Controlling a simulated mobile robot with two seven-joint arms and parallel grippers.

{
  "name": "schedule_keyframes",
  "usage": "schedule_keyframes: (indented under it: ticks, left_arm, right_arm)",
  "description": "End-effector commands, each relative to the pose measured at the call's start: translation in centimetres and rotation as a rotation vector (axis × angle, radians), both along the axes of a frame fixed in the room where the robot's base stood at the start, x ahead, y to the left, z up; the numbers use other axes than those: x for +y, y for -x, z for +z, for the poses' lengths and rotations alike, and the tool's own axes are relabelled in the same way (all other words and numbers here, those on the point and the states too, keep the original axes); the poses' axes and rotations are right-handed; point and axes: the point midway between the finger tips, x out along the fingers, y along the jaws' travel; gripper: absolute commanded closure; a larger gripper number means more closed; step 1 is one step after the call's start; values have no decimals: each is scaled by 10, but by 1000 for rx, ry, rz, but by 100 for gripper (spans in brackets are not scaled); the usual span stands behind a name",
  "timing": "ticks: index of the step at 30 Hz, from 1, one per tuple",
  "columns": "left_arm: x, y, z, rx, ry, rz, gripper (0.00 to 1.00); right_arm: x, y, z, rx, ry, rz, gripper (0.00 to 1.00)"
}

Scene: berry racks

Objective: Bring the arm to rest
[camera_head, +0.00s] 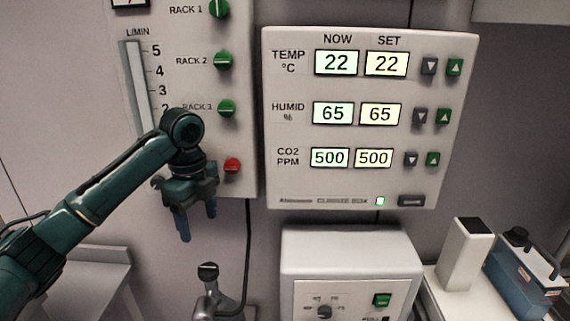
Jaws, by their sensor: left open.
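My left arm comes in from the left, dark green, and crosses in front of the left wall panel. My left gripper (196,222) points downward with its two blue-grey fingers apart and nothing between them. It hangs just below the lower part of the rack panel (243,60), left of the red button (232,166). Whether it touches the panel cannot be told, but it looks apart from it. The arm hides part of the flow scale and the panel's lower left. My right gripper is not in view.
A climate box (455,120) on the wall shows 22, 65 and 500 in both columns. A white device (350,250) stands below it. A metal stand (208,285) is below my gripper. A white block (465,255) and a blue container (522,280) sit at the right.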

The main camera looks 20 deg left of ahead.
Motion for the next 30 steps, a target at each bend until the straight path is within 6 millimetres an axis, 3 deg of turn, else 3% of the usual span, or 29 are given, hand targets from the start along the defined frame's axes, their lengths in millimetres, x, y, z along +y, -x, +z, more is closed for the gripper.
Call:
schedule_keyframes:
  ticks: [4,8,12,15,21,25,30]
  left_arm:
    - [-9,3,-15,0,0,9,36]
    - [-38,15,-56,-13,8,56,36]
    - [-82,43,-114,-49,56,178,36]
    - [-108,68,-145,-78,108,298,36]
    - [-140,123,-186,-111,219,596,36]
    - [-146,162,-201,-129,276,851,36]
    - [-134,205,-208,-156,300,1156,36]
  right_arm:
    - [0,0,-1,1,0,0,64]
    - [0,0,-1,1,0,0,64]
    - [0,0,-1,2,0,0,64]
    - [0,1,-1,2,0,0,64]
    - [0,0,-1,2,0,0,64]
    - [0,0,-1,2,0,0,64]
    - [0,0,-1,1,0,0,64]
